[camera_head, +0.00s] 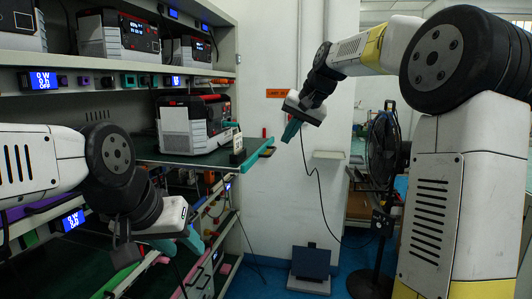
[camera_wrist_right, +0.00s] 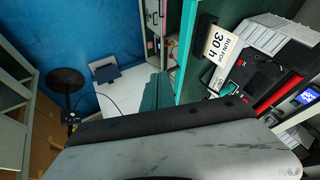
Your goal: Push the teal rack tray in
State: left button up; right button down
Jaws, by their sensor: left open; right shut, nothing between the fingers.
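The teal rack tray (camera_head: 259,154) sticks out of the middle shelf, with a black, grey and red power unit (camera_head: 192,124) on it. In the right wrist view its teal edge (camera_wrist_right: 189,50) runs beside a small "RUN FOR 30 h" sign (camera_wrist_right: 217,50). My right gripper (camera_head: 291,131) is shut and empty, to the right of the tray's front end and a little above it in the head view. Its teal fingers (camera_wrist_right: 152,94) show in the wrist view, apart from the sign. My left gripper (camera_head: 180,243) is open, lower down in front of the lower shelf.
More power units (camera_head: 118,34) stand on the upper shelf. Lower trays with green (camera_head: 128,276) and pink edges also stick out near my left gripper. A black fan (camera_head: 382,150) and a laptop-like box (camera_head: 310,264) stand on the blue floor.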

jog(key=w+a+f, duration=0.5)
jog(key=a+f, duration=0.2)
jog(key=shift+w+a+f, duration=0.25)
jog(key=shift+w+f, duration=0.1)
jog(key=shift+w, duration=0.05)
